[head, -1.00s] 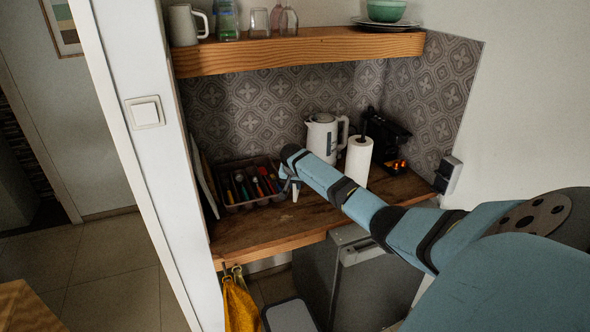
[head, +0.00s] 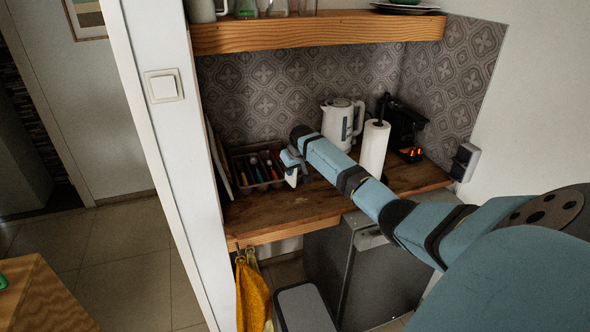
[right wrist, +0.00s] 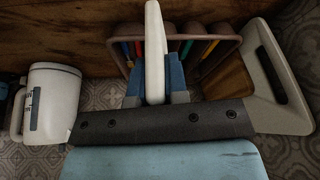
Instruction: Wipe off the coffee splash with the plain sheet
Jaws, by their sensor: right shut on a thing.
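My right gripper (head: 289,160) reaches in over the wooden counter, beside the cutlery tray. It is shut on a plain white piece (head: 291,178), which I take for the plain sheet. In the right wrist view the piece (right wrist: 154,45) stands edge-on between the blue fingers (right wrist: 156,88), appearing thick and smooth. Whether it touches the counter, I cannot tell. The coffee splash cannot be made out clearly; the worn counter (head: 300,204) has darker patches. My left gripper is out of view.
The cutlery tray (head: 277,184) is left of the gripper. A white kettle (head: 337,124), paper roll (head: 373,150) and dark coffee machine (head: 405,128) stand to the right. A pale board (head: 218,165) leans at left. A wooden shelf (head: 320,30) overhangs the counter. Yellow cloth (head: 252,295) hangs below.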

